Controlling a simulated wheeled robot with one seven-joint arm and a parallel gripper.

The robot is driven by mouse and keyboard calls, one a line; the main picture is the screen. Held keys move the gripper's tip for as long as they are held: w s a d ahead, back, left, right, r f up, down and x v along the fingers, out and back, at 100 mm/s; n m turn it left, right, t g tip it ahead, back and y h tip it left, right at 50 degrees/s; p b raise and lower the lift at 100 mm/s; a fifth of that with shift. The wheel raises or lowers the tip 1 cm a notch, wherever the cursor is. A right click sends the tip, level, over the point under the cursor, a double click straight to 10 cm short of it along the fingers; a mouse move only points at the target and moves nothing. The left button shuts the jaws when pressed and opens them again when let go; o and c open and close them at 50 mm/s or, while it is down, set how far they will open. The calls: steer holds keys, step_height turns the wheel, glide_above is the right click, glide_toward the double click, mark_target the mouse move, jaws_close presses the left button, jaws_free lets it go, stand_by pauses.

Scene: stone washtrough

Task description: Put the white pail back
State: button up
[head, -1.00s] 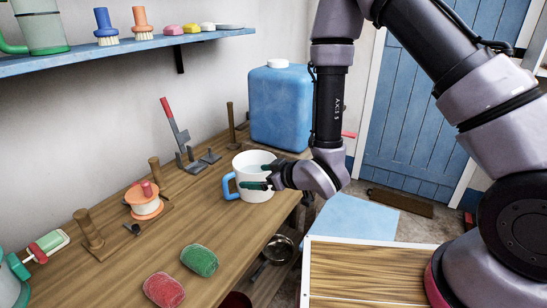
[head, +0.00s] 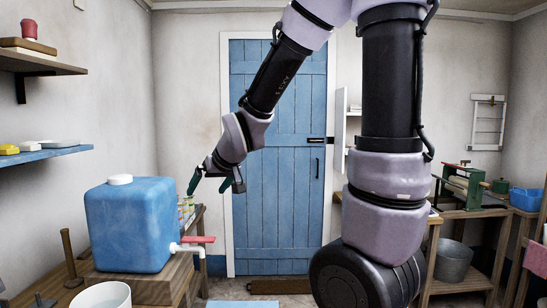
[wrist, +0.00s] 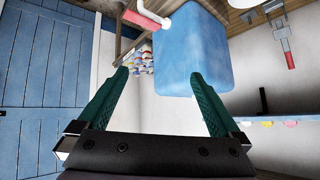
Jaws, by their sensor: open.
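My gripper (head: 215,187) is raised, apart from the pail and to the right of the tank, in front of the blue door. Its green fingers are spread with nothing between them, as the wrist view (wrist: 160,76) also shows.
The blue tank (head: 130,224) with a red-handled tap (head: 195,243) stands on a wooden block beside the pail. Several small cans (head: 185,207) stand behind my gripper. A blue shelf (head: 45,155) runs along the left wall.

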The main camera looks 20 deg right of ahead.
steer(key=s+d+r+m, duration=0.2)
steer(key=s+d+r, duration=0.1)
steer(key=s, duration=0.3)
steer(key=s+d+r+m+g, duration=0.1)
steer(key=s+d+r+m, duration=0.1)
steer(key=s+d+r, duration=0.2)
steer(key=s+d+r+m+h, duration=0.1)
steer(key=s+d+r+m, duration=0.1)
steer(key=s, duration=0.5)
steer(key=shift+s+d+r+g, duration=0.35)
steer(key=shift+d+r, duration=0.3)
steer(key=shift+d, duration=0.5)
